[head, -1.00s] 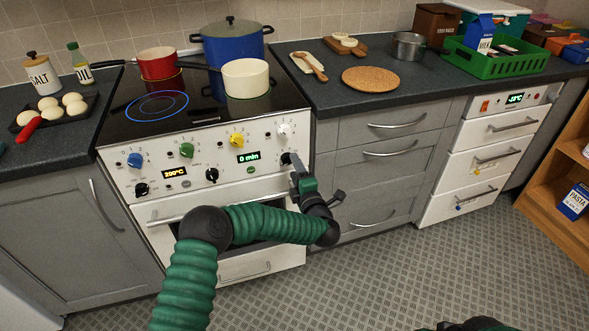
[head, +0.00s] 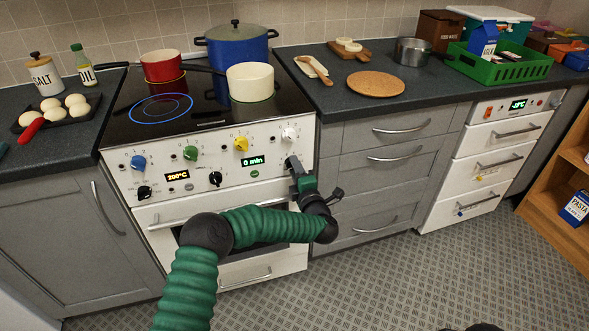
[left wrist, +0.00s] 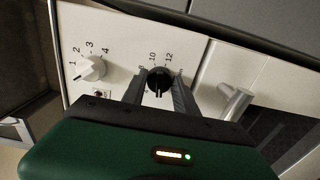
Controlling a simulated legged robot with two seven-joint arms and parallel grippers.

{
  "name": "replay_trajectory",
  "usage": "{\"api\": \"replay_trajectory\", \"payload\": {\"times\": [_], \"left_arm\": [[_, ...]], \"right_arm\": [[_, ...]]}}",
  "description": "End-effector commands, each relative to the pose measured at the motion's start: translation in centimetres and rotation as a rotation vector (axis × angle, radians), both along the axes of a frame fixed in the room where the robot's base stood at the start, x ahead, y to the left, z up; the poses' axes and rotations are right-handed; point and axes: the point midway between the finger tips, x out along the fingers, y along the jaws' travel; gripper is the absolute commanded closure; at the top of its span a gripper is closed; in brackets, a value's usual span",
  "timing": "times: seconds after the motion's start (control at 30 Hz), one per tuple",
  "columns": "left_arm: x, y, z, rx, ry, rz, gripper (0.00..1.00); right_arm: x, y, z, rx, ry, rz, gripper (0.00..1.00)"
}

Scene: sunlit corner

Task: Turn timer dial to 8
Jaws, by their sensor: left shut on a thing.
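The black timer dial (left wrist: 158,81) is on the stove's white front panel, with printed numbers such as 10 and 12 around it in the left wrist view. My left gripper (left wrist: 160,92) is shut on this dial, one finger on each side. In the head view my left gripper (head: 294,168) is at the right end of the panel and mostly hides the dial. The timer display (head: 253,161) reads 0 min. My right gripper is not in view.
A white knob (head: 289,134) sits above the timer dial. The oven handle (left wrist: 236,101) is close beside my left gripper. Pots stand on the hob (head: 205,105), and a grey drawer unit (head: 390,165) is to the right.

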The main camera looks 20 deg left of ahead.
Motion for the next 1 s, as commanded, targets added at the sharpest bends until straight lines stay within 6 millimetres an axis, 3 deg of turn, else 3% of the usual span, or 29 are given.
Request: {"api": "replay_trajectory", "payload": {"times": [0.47,1.0], "left_arm": [[0.0,0.7,0.3,0.128,0.088,0.013,1.0],[0.0,0.8,0.4,0.537,0.362,0.017,1.0]], "right_arm": [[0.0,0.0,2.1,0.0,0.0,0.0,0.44],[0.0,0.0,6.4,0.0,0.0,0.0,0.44]]}}
